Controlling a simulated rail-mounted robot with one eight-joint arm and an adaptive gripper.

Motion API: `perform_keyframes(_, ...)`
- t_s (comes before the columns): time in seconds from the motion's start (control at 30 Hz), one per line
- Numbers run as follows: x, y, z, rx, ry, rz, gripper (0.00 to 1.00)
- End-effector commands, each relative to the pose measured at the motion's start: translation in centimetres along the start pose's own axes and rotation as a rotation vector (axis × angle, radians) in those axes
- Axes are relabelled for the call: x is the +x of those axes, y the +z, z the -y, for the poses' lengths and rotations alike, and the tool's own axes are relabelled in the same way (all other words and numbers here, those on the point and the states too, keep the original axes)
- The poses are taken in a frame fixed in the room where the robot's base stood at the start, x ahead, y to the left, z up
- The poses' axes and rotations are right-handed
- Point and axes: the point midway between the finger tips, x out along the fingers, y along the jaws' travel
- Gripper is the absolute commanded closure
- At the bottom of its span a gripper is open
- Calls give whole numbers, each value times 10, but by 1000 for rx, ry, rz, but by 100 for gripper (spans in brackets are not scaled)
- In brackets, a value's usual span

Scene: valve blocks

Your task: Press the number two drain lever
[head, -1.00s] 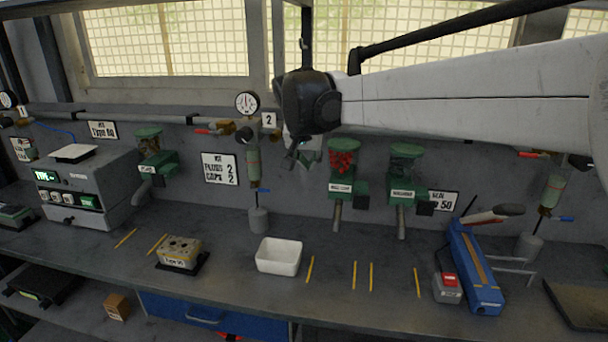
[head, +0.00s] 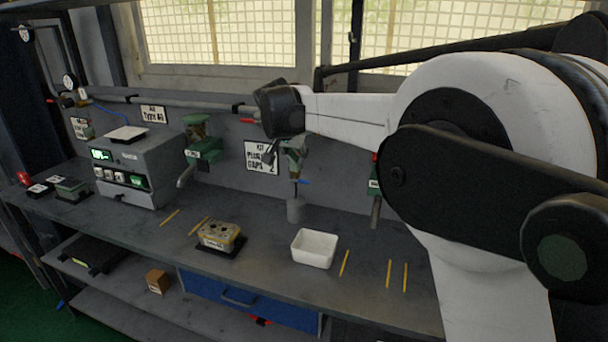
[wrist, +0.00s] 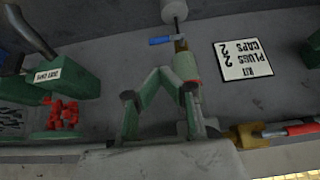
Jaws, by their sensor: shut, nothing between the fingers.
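The number two drain lever (head: 303,182) is a small blue handle below the green filter bowl, above a grey cup (head: 295,210). In the wrist view the blue lever (wrist: 160,41) sticks out to the left of the bowl's lower end. My gripper (wrist: 162,72) is shut and empty, with its fingertips together just short of the lever in the picture. I cannot tell the depth gap, and I see no contact.
A red-handled valve (wrist: 300,128) lies on the pipe beside the filter. A green dispenser (wrist: 75,80) with red caps stands to the left in the wrist view. On the bench are a white bin (head: 314,248) and a valve block (head: 219,236). My arm hides the right side.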

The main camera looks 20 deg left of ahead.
Motion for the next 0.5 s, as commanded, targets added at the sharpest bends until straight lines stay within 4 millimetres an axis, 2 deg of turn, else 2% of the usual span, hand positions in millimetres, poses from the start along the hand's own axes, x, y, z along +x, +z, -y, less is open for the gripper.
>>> perform_keyframes(0.23, 10, 0, 0, 0, 0, 0, 100)
perform_keyframes(0.5, 54, -1, -1, 2, 0, 1, 100)
